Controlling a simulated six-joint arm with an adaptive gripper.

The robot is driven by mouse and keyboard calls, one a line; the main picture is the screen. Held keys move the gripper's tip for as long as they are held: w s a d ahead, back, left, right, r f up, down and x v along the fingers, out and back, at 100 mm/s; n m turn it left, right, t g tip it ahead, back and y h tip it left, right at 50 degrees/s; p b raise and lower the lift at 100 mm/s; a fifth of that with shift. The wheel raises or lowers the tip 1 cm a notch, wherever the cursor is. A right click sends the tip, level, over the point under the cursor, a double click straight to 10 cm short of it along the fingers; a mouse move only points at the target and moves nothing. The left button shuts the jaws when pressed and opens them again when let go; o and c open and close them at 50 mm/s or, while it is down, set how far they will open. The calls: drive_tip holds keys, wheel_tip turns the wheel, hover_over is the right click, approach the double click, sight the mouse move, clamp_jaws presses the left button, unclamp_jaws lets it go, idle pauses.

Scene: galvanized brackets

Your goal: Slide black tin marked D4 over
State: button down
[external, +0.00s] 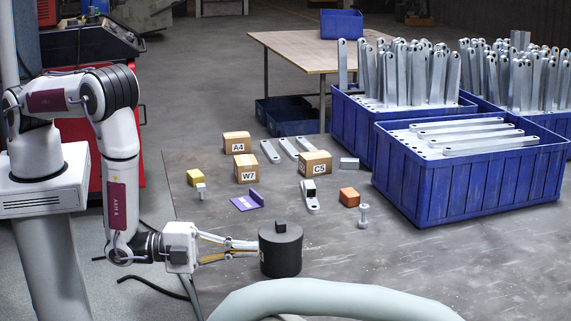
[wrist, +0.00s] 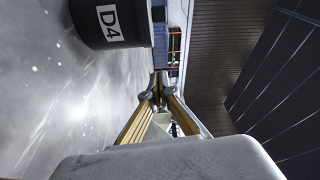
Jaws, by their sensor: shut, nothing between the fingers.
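The black tin (external: 281,254) stands upright on the grey table near its front edge, with a small dark block (external: 281,226) on its lid. In the wrist view the tin (wrist: 85,18) is at the upper left, and its white D4 label (wrist: 110,22) faces the camera. My gripper (external: 256,245) is shut and empty, held low and level at the tin's left side. In the external view the fingertips overlap or meet the tin's edge; in the wrist view the closed fingertips (wrist: 157,92) appear apart from it. I cannot tell whether they touch.
Boxes A4 (external: 237,142), W7 (external: 248,170) and C5 (external: 315,163) stand behind the tin. A purple bracket (external: 247,201), an orange block (external: 349,197) and a bolt (external: 363,216) lie nearer. Blue crates (external: 470,185) fill the back right. Table right of the tin is clear; a pale hose (external: 335,298) crosses in front.

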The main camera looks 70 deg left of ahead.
drive_tip(key=shift+s+f+m, duration=0.6)
drive_tip(key=shift+s+f, duration=0.05)
drive_tip(key=shift+s, duration=0.3)
drive_tip(key=shift+s+a+f+m, duration=0.15)
drive_tip(key=shift+s+f+m, duration=0.15)
drive_tip(key=shift+f, duration=0.2)
drive_tip(key=shift+s+a+f+m, duration=0.1)
drive_tip(key=shift+s+f+m, duration=0.15)
drive_tip(key=shift+f, duration=0.25)
drive_tip(key=shift+x, duration=5)
drive_tip(key=shift+a+f, duration=0.1)
drive_tip(key=shift+a, duration=1.75)
drive_tip(key=a, duration=2)
drive_tip(key=shift+s+a, duration=0.1)
drive_tip(key=shift+a, duration=0.1)
